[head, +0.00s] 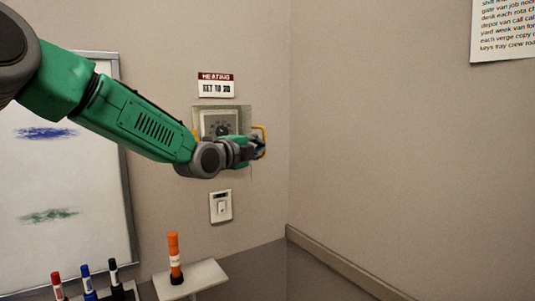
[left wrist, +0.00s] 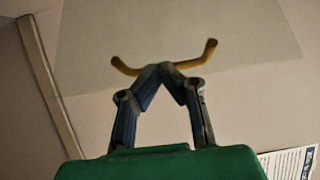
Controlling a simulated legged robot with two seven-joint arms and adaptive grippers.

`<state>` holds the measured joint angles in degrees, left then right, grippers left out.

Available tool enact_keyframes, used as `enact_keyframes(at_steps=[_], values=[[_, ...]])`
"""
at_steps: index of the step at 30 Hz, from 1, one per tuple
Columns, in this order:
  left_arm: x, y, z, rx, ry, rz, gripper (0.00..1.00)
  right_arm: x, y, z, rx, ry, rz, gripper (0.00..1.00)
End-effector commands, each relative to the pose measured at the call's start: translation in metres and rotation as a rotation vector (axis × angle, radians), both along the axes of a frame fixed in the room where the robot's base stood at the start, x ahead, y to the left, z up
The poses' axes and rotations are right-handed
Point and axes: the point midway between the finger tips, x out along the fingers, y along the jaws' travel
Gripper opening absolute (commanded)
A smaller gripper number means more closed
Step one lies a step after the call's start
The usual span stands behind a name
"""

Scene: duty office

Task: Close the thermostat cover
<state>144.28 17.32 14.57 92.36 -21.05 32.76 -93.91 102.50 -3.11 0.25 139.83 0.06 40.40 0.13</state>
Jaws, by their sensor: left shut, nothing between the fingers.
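The thermostat (head: 222,122) is a pale box with a dark round dial on the back wall, partly hidden by my left arm. Its clear cover (left wrist: 230,35) shows in the left wrist view as a see-through panel with a yellow handle (left wrist: 207,52). In the head view the handle (head: 264,133) is right of the dial; how far the cover stands open is hard to tell. My left gripper (head: 260,147) is at this handle, shut and empty. In the left wrist view its fingertips (left wrist: 163,69) meet over the handle's middle; contact cannot be told. My right gripper is out of view.
A light switch (head: 221,207) is below the thermostat, and a heating sign (head: 216,85) above. An orange-and-white cylinder (head: 174,255) stands on a small shelf (head: 210,276). A whiteboard (head: 60,240) with markers below is at left. The right wall is mostly bare.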

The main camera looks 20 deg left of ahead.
Motion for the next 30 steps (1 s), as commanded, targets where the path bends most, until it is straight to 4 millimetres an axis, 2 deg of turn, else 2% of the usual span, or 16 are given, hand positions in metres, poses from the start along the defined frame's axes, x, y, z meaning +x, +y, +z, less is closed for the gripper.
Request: enact_keyframes(at_steps=[6,15,20,30], values=[[-0.009,0.023,0.002,-0.006,-0.003,-0.037,0.00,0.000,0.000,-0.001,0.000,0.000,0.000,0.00],[-0.015,0.038,0.002,-0.003,-0.005,-0.141,0.00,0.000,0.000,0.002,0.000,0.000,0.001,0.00],[-0.018,0.047,0.003,0.000,-0.004,-0.139,0.00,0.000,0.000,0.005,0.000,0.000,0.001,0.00],[-0.021,0.085,0.004,0.001,-0.005,-0.138,0.00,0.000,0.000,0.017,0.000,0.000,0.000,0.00]])
